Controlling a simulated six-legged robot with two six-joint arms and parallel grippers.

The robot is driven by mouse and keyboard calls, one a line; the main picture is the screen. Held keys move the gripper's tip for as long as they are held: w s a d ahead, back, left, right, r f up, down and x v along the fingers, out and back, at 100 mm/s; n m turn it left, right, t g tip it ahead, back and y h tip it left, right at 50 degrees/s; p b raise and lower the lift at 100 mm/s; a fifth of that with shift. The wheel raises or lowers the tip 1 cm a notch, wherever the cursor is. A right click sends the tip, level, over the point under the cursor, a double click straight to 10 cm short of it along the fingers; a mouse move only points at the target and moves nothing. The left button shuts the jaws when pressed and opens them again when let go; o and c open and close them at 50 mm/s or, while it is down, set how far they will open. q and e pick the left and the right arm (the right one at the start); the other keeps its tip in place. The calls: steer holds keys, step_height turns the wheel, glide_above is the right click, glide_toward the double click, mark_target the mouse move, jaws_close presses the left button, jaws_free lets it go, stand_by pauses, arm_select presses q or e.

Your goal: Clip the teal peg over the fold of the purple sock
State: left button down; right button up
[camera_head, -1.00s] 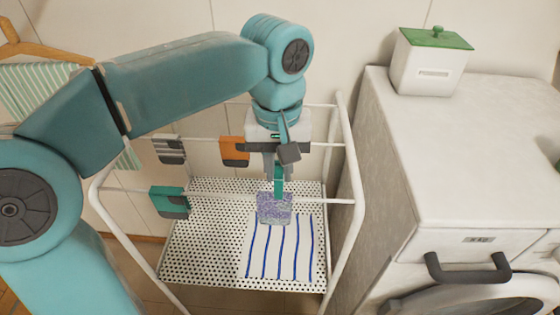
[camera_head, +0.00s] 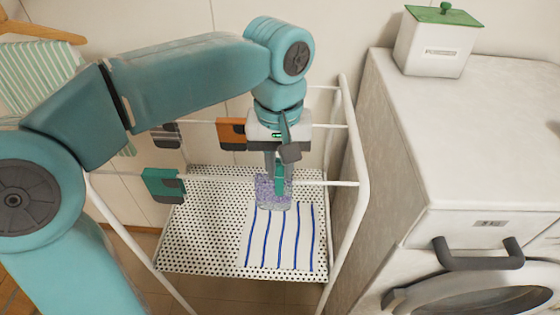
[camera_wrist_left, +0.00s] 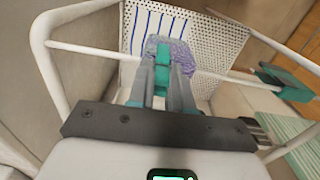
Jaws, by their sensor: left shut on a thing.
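The purple sock (camera_head: 273,201) hangs folded over the front white rail of the rack; its fold also shows in the left wrist view (camera_wrist_left: 180,48). My left gripper (camera_head: 279,176) points down over it and is shut on the teal peg (camera_head: 280,182). In the left wrist view the peg (camera_wrist_left: 162,69) sits between the two grey fingers (camera_wrist_left: 163,77), its far end overlapping the sock's fold. The peg is at rail height; I cannot tell whether its legs straddle the fold fully. My right gripper is not in view.
Teal-green (camera_head: 163,186) and orange (camera_head: 231,132) items hang on the rails to the left. A blue-striped cloth (camera_head: 280,240) lies on the perforated shelf (camera_head: 195,235) below. The washing machine (camera_head: 440,150) stands close on the right, bearing a white box (camera_head: 434,48).

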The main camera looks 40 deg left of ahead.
arm_select(q)
steer(key=c, duration=1)
jaws_free()
steer(key=shift+w+f, duration=0.1)
steer(key=shift+w, duration=0.25)
steer(key=shift+o, duration=0.2)
steer(key=shift+s, duration=0.25)
step_height(320, 180, up, 16)
steer(key=p, duration=0.3)
steer(key=shift+r, duration=0.25)
steer(key=shift+a, duration=0.1)
